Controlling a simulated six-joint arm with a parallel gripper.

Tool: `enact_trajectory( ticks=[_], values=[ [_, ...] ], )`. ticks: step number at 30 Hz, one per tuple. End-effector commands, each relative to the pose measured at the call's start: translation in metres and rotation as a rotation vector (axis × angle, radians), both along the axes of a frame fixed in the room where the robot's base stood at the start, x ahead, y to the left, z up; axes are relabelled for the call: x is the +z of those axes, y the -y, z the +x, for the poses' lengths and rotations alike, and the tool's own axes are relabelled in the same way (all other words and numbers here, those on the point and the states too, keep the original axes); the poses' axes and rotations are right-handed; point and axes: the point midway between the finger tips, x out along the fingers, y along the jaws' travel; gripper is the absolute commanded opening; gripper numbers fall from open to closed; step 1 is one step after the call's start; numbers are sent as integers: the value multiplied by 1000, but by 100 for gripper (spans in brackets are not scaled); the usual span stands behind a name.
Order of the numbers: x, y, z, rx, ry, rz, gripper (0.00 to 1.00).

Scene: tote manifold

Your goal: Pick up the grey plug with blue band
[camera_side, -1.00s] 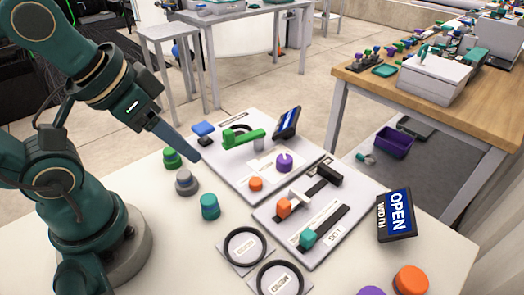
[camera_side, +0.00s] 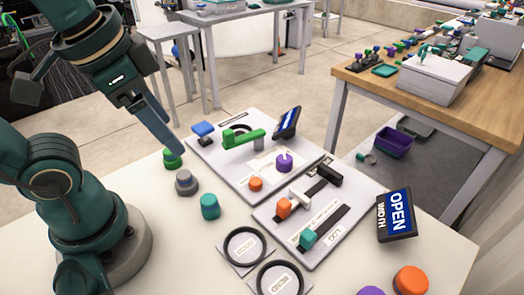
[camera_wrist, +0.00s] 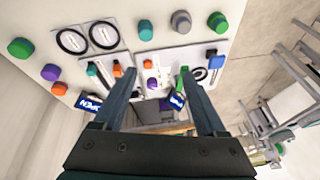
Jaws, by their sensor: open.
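The grey plug (camera_side: 186,183) stands on the white table between a green plug (camera_side: 172,159) and a teal plug (camera_side: 209,206). It also shows near the top of the wrist view (camera_wrist: 181,21). I cannot make out a blue band on it. My gripper (camera_side: 178,152) is above the table, close to the green plug in the side view, and apart from the grey plug. In the wrist view my gripper (camera_wrist: 160,75) has its two fingers spread with nothing held between them.
A white panel (camera_side: 222,178) with a green lever (camera_side: 243,138) and knobs lies right of the plugs. A slider panel (camera_side: 326,238), two ringed plates (camera_side: 243,247) and an OPEN display (camera_side: 396,213) are further forward. Orange (camera_side: 410,280) and purple pieces stand at the front.

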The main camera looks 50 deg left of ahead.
Motion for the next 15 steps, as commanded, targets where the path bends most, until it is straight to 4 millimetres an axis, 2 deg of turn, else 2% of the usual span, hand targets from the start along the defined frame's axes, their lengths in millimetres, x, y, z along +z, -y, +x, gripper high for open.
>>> enact_trajectory(
  ticks=[3,8,15],
  values=[
    [-14,-9,-10,-196,-140,160,74],
    [-25,-30,-18,-503,-350,429,74],
    [-14,-58,-6,-951,-660,898,74]
  ],
)
